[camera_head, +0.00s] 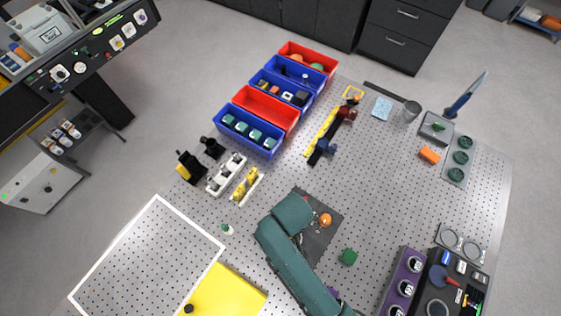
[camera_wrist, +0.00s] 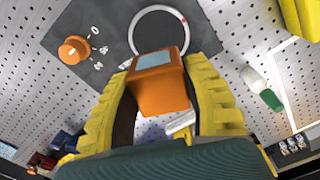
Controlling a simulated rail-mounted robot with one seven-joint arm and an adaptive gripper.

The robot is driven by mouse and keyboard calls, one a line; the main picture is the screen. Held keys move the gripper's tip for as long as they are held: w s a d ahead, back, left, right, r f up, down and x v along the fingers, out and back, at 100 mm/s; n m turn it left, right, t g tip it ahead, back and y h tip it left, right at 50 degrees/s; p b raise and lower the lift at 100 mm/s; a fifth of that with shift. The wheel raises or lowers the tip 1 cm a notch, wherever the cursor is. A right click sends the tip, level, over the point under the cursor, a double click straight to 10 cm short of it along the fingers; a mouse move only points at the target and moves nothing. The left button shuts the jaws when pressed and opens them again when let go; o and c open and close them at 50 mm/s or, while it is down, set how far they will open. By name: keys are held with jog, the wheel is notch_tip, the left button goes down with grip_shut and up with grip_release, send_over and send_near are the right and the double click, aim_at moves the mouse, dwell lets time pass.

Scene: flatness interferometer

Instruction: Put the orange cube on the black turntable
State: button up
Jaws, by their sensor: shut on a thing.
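In the wrist view, my gripper (camera_wrist: 163,66) has its yellow fingers shut on the orange cube (camera_wrist: 161,96). One face of the cube is pale blue-grey with an orange border. Beyond the cube is a dark disc outlined by a white ring with a red mark (camera_wrist: 186,20), which looks like the black turntable. It sits on a dark plate (camera_wrist: 110,25) beside an orange knob (camera_wrist: 75,49). The cube overlaps the ring's near edge in the picture; its height above it is unclear. In the head view, my arm hides the cube, fingers and disc; the dark plate (camera_head: 322,240) shows partly.
A small white-and-green item (camera_head: 227,229) lies to the left. A yellow panel (camera_head: 230,292) and purple block (camera_head: 402,284) flank the front. Another orange block (camera_head: 429,154) lies far right. Bins (camera_head: 248,134) stand behind.

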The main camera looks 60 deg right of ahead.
notch_tip(320, 180, down, 10)
jog(key=shift+r, duration=0.2)
jog(key=shift+s+f, duration=0.1)
jog(key=o, duration=1.1)
jog(key=shift+o, duration=0.2)
notch_tip(320, 180, up, 12)
jog(key=shift+r, duration=0.1)
